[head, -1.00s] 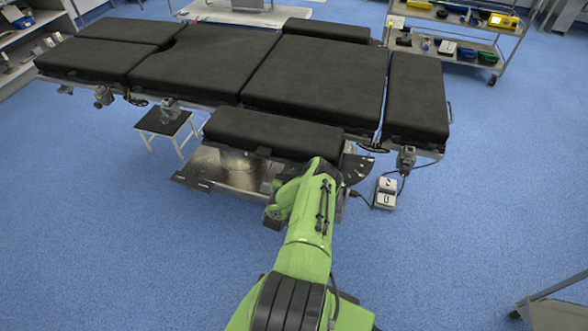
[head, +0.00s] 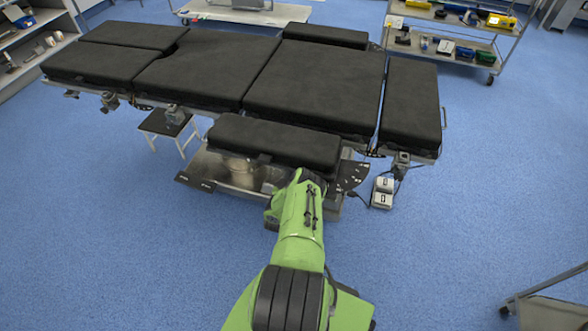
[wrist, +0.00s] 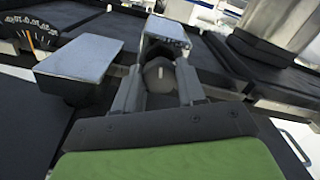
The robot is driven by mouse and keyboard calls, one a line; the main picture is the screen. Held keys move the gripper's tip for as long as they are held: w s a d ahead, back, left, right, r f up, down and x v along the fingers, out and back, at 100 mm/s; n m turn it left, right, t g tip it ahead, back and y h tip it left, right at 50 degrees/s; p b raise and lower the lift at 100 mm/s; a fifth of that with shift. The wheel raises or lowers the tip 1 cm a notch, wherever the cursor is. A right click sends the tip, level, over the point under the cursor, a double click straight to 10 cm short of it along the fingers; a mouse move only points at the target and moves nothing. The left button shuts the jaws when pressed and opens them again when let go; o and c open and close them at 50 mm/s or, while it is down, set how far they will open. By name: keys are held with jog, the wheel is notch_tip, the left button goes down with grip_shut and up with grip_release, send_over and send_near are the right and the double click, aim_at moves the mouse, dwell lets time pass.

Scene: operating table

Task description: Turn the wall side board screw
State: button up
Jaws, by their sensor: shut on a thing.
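The wall side board screw (wrist: 159,74) shows in the wrist view as a dark grey knob with a pale mark. My gripper (wrist: 158,88) has its two grey fingers on either side of this knob and is shut on it. A shiny metal block (wrist: 166,29) sits just beyond the knob. In the head view, my green arm reaches to the near edge of the operating table (head: 312,70), by the narrow black side pad (head: 272,142). The arm hides the fingers and the screw there.
A second metal-topped block (wrist: 80,57) stands left of my fingers in the wrist view. A foot pedal (head: 382,192) lies on the floor right of my arm. A small step stool (head: 165,123) stands at left. The blue floor in front is clear.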

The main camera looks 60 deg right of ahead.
jog(key=shift+w+a+n+b, duration=0.1)
jog(key=shift+n+b, duration=5.1)
jog(key=shift+n, duration=11.5)
jog(key=shift+f, duration=0.1)
jog(key=o, duration=0.8)
jog(key=shift+o, duration=1.3)
